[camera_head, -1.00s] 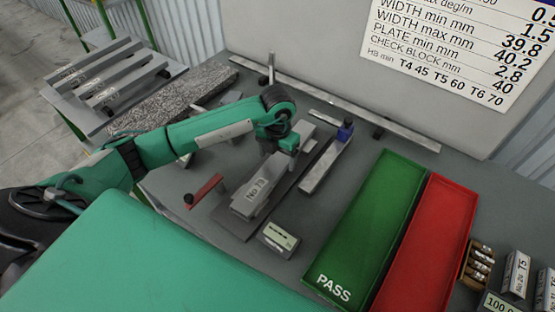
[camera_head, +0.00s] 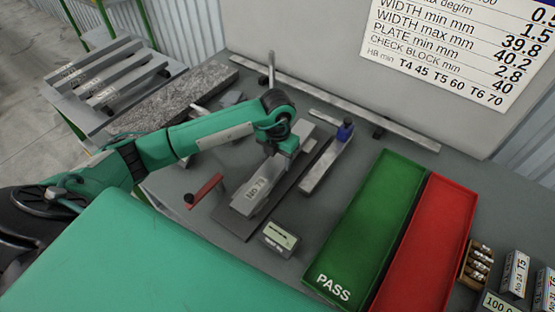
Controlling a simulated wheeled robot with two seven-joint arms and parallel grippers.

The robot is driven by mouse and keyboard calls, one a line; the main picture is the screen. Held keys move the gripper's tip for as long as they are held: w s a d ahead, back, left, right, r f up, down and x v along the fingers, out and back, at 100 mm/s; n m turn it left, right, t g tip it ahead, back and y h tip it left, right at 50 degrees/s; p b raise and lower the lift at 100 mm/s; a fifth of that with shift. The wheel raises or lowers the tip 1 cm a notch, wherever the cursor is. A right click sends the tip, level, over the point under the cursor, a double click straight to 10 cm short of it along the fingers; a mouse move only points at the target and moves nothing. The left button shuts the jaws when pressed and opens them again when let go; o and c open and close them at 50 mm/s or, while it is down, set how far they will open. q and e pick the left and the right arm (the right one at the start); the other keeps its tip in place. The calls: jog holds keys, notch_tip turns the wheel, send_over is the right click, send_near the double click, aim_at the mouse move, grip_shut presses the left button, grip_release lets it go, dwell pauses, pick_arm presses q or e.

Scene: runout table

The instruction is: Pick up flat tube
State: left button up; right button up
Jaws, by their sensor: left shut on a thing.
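The flat tube (camera_head: 254,196) is a long grey bar with a printed number label on its near end. It lies over a dark flat plate (camera_head: 237,222) in the middle of the table. My left gripper (camera_head: 279,153) reaches down from above and is shut on the tube toward its far half. The fingertips are partly hidden by the gripper body. I cannot tell whether the tube is clear of the plate. My right gripper is not in view.
A small display box (camera_head: 281,238) stands near the tube's near end, and a red-handled tool (camera_head: 204,190) lies left. A metal bar with a blue part (camera_head: 345,130) is right. The green PASS tray (camera_head: 372,226) and red tray (camera_head: 432,245) lie further right.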

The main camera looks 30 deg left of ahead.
pick_arm(q)
notch_tip(320, 180, up, 14)
jog(key=b, duration=0.4)
notch_tip(320, 180, up, 6)
send_over(278, 160)
jog(key=shift+s, duration=0.1)
